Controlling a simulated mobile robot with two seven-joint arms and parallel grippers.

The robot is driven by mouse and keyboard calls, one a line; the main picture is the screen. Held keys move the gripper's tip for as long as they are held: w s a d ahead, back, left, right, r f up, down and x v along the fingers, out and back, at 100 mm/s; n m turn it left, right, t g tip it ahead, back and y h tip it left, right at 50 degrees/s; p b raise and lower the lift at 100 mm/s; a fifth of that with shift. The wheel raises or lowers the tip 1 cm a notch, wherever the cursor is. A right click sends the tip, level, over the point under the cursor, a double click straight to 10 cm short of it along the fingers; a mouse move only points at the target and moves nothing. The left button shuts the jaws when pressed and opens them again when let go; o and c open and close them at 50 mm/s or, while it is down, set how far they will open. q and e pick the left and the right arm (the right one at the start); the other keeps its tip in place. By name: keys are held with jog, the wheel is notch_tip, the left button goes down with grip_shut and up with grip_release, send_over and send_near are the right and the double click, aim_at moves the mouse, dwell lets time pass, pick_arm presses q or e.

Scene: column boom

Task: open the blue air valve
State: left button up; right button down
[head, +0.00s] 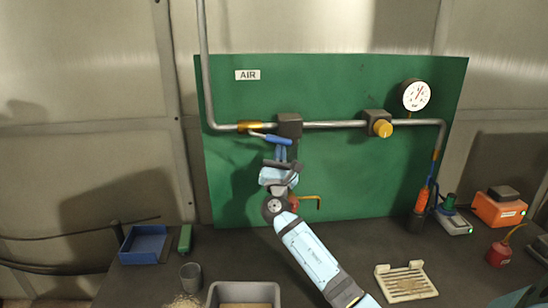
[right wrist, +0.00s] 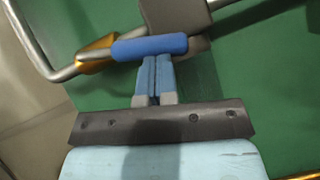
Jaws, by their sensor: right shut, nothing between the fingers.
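The blue air valve handle (head: 278,139) shows on the pipe on the green board, below the AIR label (head: 247,75). The handle lies nearly along the pipe, beside a brass fitting (head: 250,127) and a dark block (head: 289,125). My right gripper (head: 281,148) is shut and empty, with its fingertips just below the handle. In the right wrist view the blue handle (right wrist: 150,46) lies crosswise at the tips of the closed fingers (right wrist: 154,62). I cannot tell whether they touch it. My left gripper is not in view.
A yellow knob (head: 382,129) and a round gauge (head: 416,95) are on the board to the right. The bench holds a blue bin (head: 145,245), a grey box (head: 243,292), a beige slotted tray (head: 406,281), a red can (head: 499,252) and an orange device (head: 499,209).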

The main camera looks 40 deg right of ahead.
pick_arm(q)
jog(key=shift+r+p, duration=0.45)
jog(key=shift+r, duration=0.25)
pick_arm(e)
jog(key=shift+s+d+r+n+t+y, duration=0.15)
jog(key=shift+r+n+t+y, duration=0.25)
jog(key=shift+n, duration=0.35)
jog(key=shift+d+r+n+t+y, duration=0.2)
jog(key=shift+n+t+y, duration=0.15)
jog(key=shift+n+y, duration=0.3)
jog(key=shift+s+d+r+n+t+y, duration=0.1)
jog(key=shift+r+n+t+y, duration=0.25)
jog(key=shift+n, duration=0.45)
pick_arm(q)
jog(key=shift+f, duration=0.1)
pick_arm(e)
jog(key=shift+f, duration=0.15)
